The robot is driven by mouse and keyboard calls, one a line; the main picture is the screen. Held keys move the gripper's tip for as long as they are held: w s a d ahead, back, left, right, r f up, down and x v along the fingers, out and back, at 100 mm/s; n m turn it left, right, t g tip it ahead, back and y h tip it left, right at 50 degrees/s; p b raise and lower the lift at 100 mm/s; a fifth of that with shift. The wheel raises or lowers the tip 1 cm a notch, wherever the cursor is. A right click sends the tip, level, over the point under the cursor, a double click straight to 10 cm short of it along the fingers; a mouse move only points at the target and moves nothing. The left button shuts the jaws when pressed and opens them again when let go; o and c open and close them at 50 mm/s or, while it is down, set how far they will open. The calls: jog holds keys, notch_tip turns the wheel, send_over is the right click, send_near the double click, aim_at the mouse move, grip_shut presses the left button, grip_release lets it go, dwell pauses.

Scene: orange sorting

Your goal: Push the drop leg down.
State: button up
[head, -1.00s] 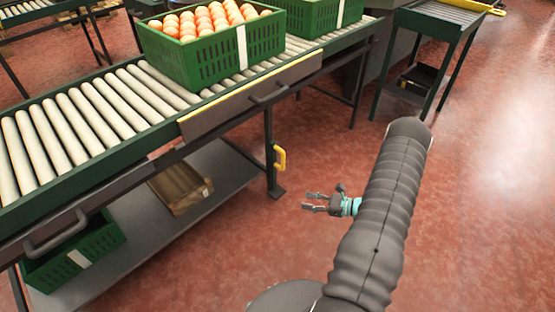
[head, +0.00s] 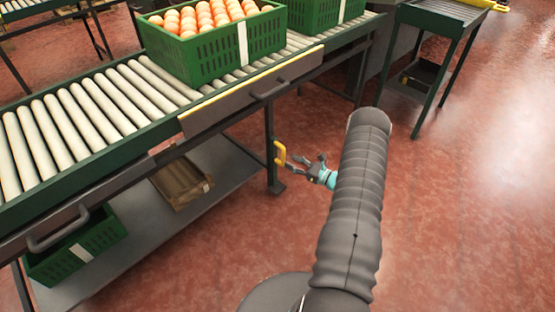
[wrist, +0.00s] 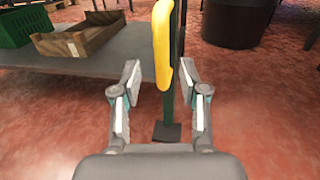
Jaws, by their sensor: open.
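The leg (head: 269,130) is a dark upright post under the conveyor's near side, with a flat foot (head: 276,188) at floor level. A yellow handle (head: 279,153) sticks out from its side. In the wrist view the yellow handle (wrist: 162,45) stands upright ahead of my gripper (wrist: 159,78), centred between the two fingers, with the foot (wrist: 166,132) below. In the head view my gripper (head: 302,164) is just right of the handle, its fingers spread and pointing at it. I cannot tell whether the handle has entered between the fingertips.
The roller conveyor (head: 60,135) carries green crates, one full of oranges (head: 205,62). A grey hinged panel (head: 250,95) runs along its side. A lower shelf (head: 150,225) holds a wooden crate (head: 182,185) and a green crate (head: 75,248).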

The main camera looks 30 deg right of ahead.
aim_at(284, 158)
jog(key=shift+x, duration=2.4)
grip_shut()
